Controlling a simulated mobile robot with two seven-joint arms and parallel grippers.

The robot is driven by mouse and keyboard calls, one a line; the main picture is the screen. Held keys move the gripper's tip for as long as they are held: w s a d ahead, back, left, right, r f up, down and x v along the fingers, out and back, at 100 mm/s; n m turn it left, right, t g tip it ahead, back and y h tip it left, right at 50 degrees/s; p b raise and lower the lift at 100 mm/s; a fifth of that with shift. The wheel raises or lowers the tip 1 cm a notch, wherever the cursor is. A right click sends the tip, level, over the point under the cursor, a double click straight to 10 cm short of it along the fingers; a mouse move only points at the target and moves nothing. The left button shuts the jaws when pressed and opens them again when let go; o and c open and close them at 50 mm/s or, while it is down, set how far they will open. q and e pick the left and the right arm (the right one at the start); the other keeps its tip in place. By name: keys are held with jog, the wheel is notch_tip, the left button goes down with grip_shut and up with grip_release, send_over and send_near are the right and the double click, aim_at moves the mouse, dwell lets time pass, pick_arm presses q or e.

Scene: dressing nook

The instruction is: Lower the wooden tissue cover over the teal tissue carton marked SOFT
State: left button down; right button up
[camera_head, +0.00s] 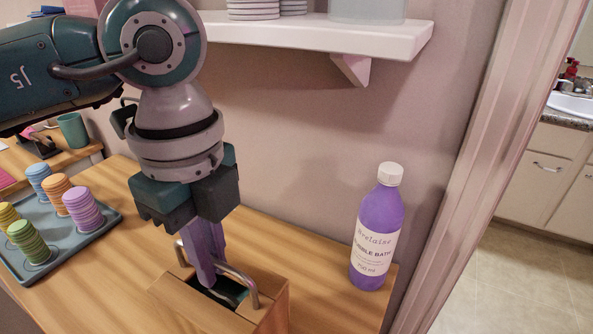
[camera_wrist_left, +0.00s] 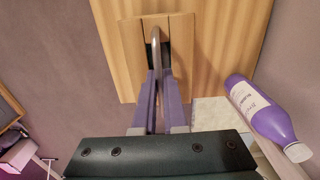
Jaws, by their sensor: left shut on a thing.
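The wooden tissue cover (camera_head: 272,308) is a light wood box with a dark slot in its top and a bent metal handle (camera_head: 244,279) across it. My left gripper (camera_head: 212,280) points down with its purple fingers shut on the handle. In the left wrist view the cover (camera_wrist_left: 131,44) lies ahead of the fingers (camera_wrist_left: 158,78), with the handle running between their tips. A small teal patch, probably the teal carton (camera_head: 193,279), shows inside the slot. The rest of the carton and its SOFT marking are hidden. I cannot tell whether the cover touches the table. My right gripper is out of view.
A purple bubble bath bottle (camera_head: 376,230) stands upright on the wooden table (camera_head: 330,285), right of the cover. A grey tray (camera_head: 100,229) with several coloured ribbed stacks is at the left. A white wall shelf (camera_head: 320,37) hangs above. Bare table lies between cover and bottle.

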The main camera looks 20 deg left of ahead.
pick_arm(q)
jog(key=shift+f+b, duration=0.8)
jog(key=shift+f, duration=0.3)
jog(key=c, duration=0.9)
grip_release()
notch_tip(320, 180, up, 10)
jog(key=shift+p, duration=0.45)
